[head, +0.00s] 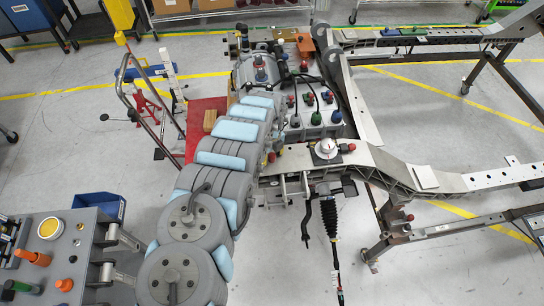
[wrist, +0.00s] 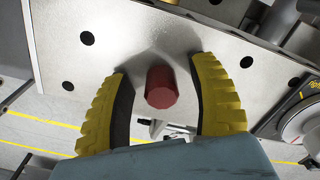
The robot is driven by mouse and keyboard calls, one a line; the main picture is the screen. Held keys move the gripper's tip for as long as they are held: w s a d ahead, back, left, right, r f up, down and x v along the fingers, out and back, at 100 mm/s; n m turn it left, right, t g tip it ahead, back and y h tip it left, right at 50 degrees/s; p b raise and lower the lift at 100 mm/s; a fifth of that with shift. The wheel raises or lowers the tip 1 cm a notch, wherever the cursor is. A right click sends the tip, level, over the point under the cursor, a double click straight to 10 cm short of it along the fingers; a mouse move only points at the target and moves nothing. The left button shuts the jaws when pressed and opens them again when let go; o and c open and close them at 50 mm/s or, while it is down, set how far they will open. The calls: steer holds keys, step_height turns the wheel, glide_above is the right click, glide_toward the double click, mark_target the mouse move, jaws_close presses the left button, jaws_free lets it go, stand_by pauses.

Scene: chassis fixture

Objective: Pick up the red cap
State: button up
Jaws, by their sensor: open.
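In the wrist view a dark red cap (wrist: 161,88) stands out from a pale metal plate with dark round holes. My gripper (wrist: 160,68) is open, with a yellow ribbed finger on each side of the cap. Gaps show between the cap and both fingers, so nothing is gripped. In the head view my grey arm with light blue pads reaches over the chassis, and I cannot make out the gripper there. Several small red caps show on the chassis, one (head: 348,148) beside a white dial (head: 325,148); I cannot tell which is the one between my fingers.
The metal chassis rail (head: 400,168) runs right on a stand. Green, blue and red fittings sit on a grey box (head: 318,117) beside my arm. A hose with a black boot (head: 329,218) hangs below. A blue bin (head: 99,206) is at the left.

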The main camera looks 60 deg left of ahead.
mark_target(271, 154)
steer(key=c, duration=0.8)
steer(key=shift+r+p, duration=0.45)
steer(key=shift+r, duration=0.15)
step_height(271, 154, up, 3)
steer(key=shift+f+p, duration=0.2)
steer(key=shift+p, duration=0.8)
steer(key=shift+s+d+r+p, duration=2.35)
steer(key=shift+d+p, duration=0.2)
steer(key=shift+p, duration=1.55)
steer(key=shift+s+d+r+p, duration=2.25)
steer(key=shift+s+d+p, duration=0.2)
steer(key=shift+p, duration=1.6)
